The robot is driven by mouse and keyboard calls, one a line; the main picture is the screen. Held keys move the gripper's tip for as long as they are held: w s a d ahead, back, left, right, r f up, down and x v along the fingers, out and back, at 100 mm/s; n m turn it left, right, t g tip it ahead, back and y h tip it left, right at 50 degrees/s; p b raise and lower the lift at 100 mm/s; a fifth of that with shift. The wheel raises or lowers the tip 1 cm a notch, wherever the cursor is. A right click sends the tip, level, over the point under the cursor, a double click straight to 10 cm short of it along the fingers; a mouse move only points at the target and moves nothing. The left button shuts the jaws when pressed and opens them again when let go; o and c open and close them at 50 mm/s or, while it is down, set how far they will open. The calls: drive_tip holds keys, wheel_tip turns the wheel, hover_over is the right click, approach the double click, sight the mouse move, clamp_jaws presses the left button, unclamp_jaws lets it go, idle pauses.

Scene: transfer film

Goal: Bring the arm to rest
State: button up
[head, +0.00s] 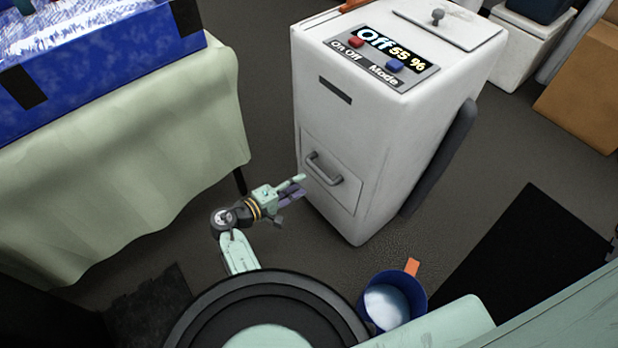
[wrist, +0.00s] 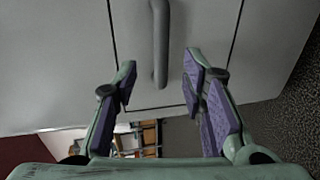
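My gripper (head: 298,186) is in front of the lower drawer of the white machine (head: 312,90). In the wrist view my gripper (wrist: 160,85) is open, its purple-padded fingers apart with nothing between them. The drawer handle (head: 323,169) is a grey bar; in the wrist view the handle (wrist: 161,45) lies beyond the fingertips and looks apart from them. The drawer (head: 345,186) looks closed. My arm reaches out low from my base.
A table with a pale green cloth (head: 130,160) stands left, bearing a blue box (head: 95,60). A blue bucket with white contents (head: 420,290) is on the floor close to my base. A black mat (head: 510,250) lies right. Cardboard (head: 585,85) stands at the back right.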

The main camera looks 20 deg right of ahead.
drive_tip(key=shift+v, duration=0.8)
